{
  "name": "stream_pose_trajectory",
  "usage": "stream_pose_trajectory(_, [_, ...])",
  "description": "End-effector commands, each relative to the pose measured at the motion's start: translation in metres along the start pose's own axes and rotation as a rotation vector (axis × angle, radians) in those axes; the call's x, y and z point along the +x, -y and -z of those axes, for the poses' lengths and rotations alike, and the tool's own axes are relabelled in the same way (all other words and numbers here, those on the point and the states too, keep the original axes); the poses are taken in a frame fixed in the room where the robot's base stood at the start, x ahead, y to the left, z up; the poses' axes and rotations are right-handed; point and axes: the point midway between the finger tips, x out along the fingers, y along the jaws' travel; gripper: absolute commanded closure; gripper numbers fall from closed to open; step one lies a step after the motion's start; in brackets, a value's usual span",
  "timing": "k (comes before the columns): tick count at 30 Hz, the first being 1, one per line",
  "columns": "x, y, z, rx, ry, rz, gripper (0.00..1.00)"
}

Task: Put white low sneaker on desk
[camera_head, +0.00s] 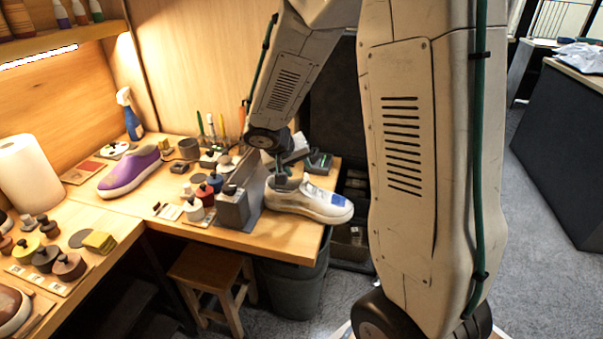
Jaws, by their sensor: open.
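The white low sneaker (318,203) has a blue patch near its toe. It rests on the right end of the wooden desk (262,238), toe pointing right, close to the front right edge. My gripper (284,178) is at the sneaker's heel end, its grey fingers at the shoe's opening. The gripper is open. Whether the fingers touch the shoe cannot be told at this size. My arm hides part of the area behind and right of the sneaker.
A grey metal block (233,208) stands just left of the sneaker. A purple shoe (130,172), a blue spray bottle (129,116) and a paper roll (29,172) are farther left. Several small jars crowd the desk. A wooden stool (208,270) and a dark bin (294,289) stand below.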

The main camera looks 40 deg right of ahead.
Motion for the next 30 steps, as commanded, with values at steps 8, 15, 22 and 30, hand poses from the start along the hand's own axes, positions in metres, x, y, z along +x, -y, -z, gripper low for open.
stream_pose_trajectory(8, [-0.056,0.001,0.0,0.0,-0.002,0.003,0.59])
stream_pose_trajectory(15, [-0.08,-0.005,-0.004,-0.003,0.006,0.004,0.59])
stream_pose_trajectory(22, [-0.138,-0.044,-0.05,-0.057,0.089,0.065,0.59])
stream_pose_trajectory(30, [-0.21,-0.076,-0.148,-0.225,0.203,0.297,0.59])
